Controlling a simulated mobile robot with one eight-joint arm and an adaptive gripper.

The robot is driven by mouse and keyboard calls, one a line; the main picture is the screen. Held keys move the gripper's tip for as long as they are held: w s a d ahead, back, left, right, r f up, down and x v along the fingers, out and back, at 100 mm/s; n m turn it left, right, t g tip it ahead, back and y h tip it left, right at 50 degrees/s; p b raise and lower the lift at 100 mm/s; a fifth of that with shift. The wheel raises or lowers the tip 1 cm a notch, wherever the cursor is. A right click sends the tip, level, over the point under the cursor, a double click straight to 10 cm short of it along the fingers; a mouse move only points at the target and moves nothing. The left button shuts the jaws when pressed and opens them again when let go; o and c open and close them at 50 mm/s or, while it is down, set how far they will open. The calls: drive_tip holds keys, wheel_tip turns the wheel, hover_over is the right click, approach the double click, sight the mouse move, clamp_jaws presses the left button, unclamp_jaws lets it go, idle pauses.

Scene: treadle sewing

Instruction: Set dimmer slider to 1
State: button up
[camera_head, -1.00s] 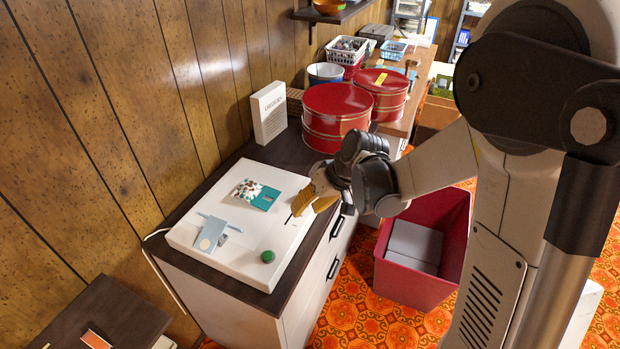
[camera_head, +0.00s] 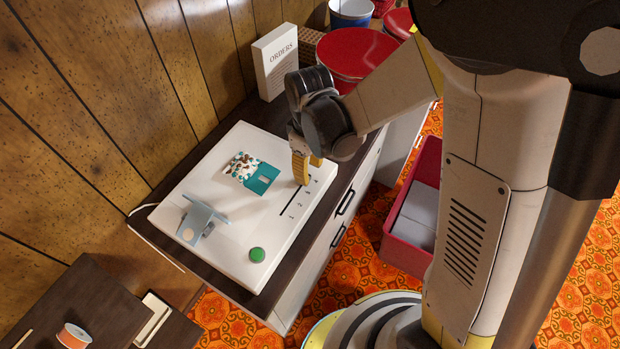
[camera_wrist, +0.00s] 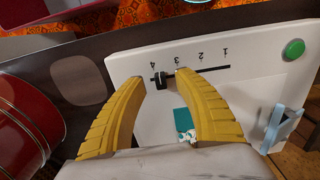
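The dimmer slider is a black knob (camera_wrist: 160,80) on a dark slot (camera_wrist: 210,70) in a white panel (camera_head: 222,262). Marks 1 to 4 run along the slot. In the wrist view the knob stands near the 4 end, between marks 4 and 3. My gripper (camera_wrist: 161,76) has two yellow fingers, open, with one tip on each side of the knob. I cannot tell whether either finger touches it. In the head view my gripper (camera_head: 304,178) is over the slot's far end and hides the knob.
The panel also bears a green button (camera_head: 257,254), a light blue bracket (camera_head: 201,218) and a teal card (camera_head: 262,179). A white ORDERS box (camera_head: 275,62) and a red tin (camera_head: 350,52) stand behind. A red bin (camera_head: 412,240) stands on the floor to the right.

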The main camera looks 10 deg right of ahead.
sight(310, 177)
drive_tip(key=shift+f+b, duration=0.5)
drive_tip(key=shift+f, duration=1.35)
clamp_jaws()
